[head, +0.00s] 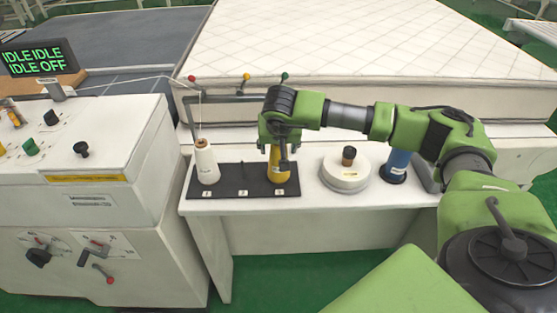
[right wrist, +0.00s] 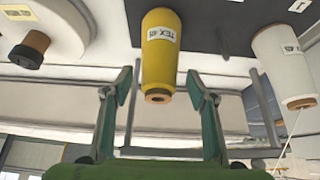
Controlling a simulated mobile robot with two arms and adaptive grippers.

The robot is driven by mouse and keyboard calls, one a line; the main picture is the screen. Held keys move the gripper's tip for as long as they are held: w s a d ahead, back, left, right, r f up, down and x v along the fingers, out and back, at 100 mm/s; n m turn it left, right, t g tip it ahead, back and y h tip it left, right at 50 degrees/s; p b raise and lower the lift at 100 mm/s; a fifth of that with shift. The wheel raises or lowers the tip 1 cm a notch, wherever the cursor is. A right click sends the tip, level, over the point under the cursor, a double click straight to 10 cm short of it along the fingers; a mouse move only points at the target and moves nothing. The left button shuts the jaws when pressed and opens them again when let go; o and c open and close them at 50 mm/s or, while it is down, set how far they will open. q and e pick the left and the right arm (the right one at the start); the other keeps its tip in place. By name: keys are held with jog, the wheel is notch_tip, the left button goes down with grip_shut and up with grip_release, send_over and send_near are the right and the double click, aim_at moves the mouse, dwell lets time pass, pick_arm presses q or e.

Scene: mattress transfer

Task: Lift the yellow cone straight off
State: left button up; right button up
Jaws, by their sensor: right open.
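The yellow cone (head: 275,175) stands upright at the right end of a dark peg board (head: 232,190) on the white bench. In the right wrist view the yellow cone (right wrist: 160,55), with a TEX label, shows between my two fingers. My right gripper (head: 283,165) is above and around the top of the cone, coming from the right. In the right wrist view the right gripper (right wrist: 161,88) is open, with a gap between each finger and the cone. The cone's upper part is partly hidden by the gripper in the head view. My left gripper is out of view.
A white cone (head: 206,163) stands at the board's left end, a bare peg between. A round white base with a brown knob (head: 346,172) and a blue cone (head: 396,164) are to the right. A thread guide frame (head: 232,98) stands behind. The control cabinet (head: 85,150) is left.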

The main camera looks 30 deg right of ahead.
jog(key=shift+x, duration=1.55)
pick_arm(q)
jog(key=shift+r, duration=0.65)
pick_arm(e)
jog(key=shift+r, duration=0.15)
grip_shut()
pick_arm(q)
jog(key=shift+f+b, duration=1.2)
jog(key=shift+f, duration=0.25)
pick_arm(e)
notch_tip(320, 180, up, 10)
